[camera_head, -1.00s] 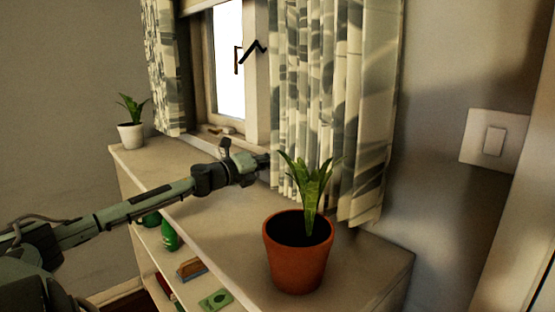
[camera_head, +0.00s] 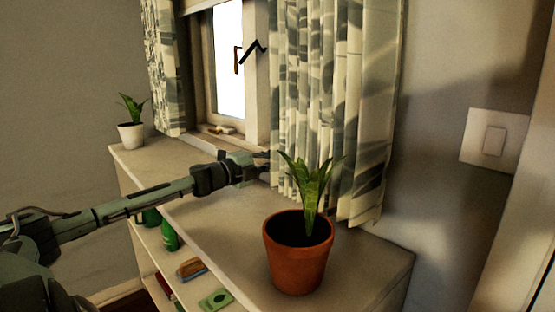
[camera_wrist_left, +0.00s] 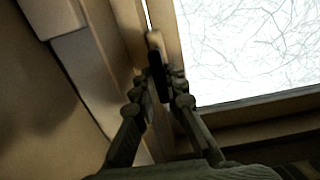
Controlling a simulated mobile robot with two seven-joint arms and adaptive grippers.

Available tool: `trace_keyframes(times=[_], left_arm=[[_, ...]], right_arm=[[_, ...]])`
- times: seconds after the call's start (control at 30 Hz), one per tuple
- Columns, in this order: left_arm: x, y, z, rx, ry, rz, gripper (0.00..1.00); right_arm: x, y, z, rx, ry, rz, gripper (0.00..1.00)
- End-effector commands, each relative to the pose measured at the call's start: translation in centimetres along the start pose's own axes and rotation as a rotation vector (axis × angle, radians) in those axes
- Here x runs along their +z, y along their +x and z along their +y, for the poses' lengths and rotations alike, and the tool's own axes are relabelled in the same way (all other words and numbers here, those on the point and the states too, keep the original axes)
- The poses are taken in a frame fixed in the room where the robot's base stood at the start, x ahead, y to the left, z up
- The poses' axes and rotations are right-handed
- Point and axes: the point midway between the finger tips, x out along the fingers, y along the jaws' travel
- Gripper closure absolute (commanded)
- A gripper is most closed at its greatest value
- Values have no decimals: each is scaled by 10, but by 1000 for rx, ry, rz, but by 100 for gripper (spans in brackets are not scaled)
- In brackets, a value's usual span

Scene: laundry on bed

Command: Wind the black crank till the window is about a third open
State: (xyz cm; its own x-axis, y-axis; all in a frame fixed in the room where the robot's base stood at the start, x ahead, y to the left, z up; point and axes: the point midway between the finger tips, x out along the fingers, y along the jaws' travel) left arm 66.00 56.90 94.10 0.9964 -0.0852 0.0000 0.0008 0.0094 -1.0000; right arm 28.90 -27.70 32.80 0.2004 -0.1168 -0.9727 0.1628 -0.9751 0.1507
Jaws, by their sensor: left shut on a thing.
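My left gripper (camera_head: 262,162) is at the right foot of the window, by the curtain's lower edge. In the left wrist view its two fingers (camera_wrist_left: 160,92) are closed on a dark upright bar, which looks like the handle of the black crank (camera_wrist_left: 157,66). The rest of the crank is hidden. The window (camera_head: 229,62) stands behind, with bright glass and a pale frame. A thin bright strip shows beside the sash in the wrist view, but I cannot tell how far it is open. A black bent arm (camera_head: 254,49) sits higher on the frame. My right gripper is not in view.
A patterned curtain (camera_head: 325,80) hangs close to the gripper. A plant in a terracotta pot (camera_head: 298,255) stands on the shelf top (camera_head: 215,210) near the arm. A small white-potted plant (camera_head: 131,133) stands at the far left. A light switch (camera_head: 494,140) is at right.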

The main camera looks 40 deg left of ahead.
Motion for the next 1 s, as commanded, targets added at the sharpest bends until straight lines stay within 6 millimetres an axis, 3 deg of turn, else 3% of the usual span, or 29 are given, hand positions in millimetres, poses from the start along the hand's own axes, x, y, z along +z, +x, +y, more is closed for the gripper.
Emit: trace_keyframes(times=[0.43, 0.47, 0.63, 1.0], left_arm=[[-1, 0, 3, 4, -11, 2, 100], [-1, 0, 3, 4, -11, 2, 87], [-1, 0, 2, 3, -10, 1, 67], [0, -2, 1, 2, -10, 1, 67]], right_arm=[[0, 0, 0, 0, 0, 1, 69], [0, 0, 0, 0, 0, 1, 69], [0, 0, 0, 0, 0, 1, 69], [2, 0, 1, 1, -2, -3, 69]])
